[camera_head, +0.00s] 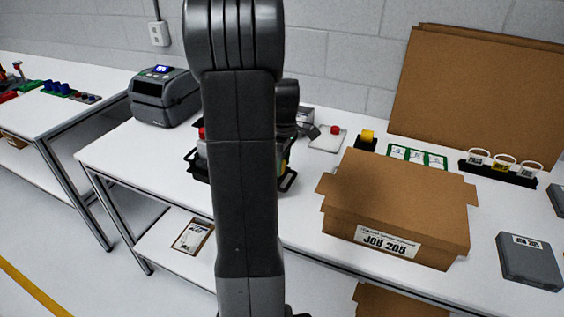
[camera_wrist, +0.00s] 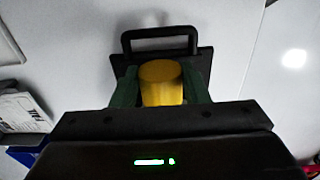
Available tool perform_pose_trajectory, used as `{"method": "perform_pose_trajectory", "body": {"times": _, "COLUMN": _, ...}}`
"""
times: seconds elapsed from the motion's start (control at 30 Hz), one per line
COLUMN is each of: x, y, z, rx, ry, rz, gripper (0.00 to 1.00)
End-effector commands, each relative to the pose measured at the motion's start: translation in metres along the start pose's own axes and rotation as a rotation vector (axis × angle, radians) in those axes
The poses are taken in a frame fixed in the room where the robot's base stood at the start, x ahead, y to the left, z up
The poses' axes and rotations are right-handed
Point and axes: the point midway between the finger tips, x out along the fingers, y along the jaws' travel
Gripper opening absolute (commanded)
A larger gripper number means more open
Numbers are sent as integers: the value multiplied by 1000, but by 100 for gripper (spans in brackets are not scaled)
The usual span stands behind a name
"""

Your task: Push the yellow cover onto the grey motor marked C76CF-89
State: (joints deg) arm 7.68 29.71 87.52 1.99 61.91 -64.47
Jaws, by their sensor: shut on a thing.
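My gripper (camera_wrist: 160,74) is shut on a yellow cylindrical cover (camera_wrist: 162,88), with a dark green finger on each side of it in the wrist view. A black tray with a raised handle (camera_wrist: 160,36) lies beyond the cover; I cannot tell the gap between them. In the head view my arm hides my gripper and most of this tray, whose black handle (camera_head: 289,181) shows to the right of the arm. I cannot make out the grey motor or any C76CF-89 marking in either view.
A second yellow piece (camera_head: 367,135) sits on a black holder at the back. A cardboard box (camera_head: 396,212) labelled JOB 205 stands to the right. A grey label printer (camera_head: 164,95) is at the back left. White table (camera_head: 130,150) is bare left of the tray.

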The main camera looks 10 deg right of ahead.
Motion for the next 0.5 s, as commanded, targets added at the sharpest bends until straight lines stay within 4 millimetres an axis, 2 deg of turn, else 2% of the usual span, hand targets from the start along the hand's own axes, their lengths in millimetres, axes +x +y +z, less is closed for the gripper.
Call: {"method": "perform_pose_trajectory", "body": {"times": 0.5, "x": 0, "y": 0, "z": -7, "rx": -2, "ry": 0, "rz": 0, "gripper": 20}}
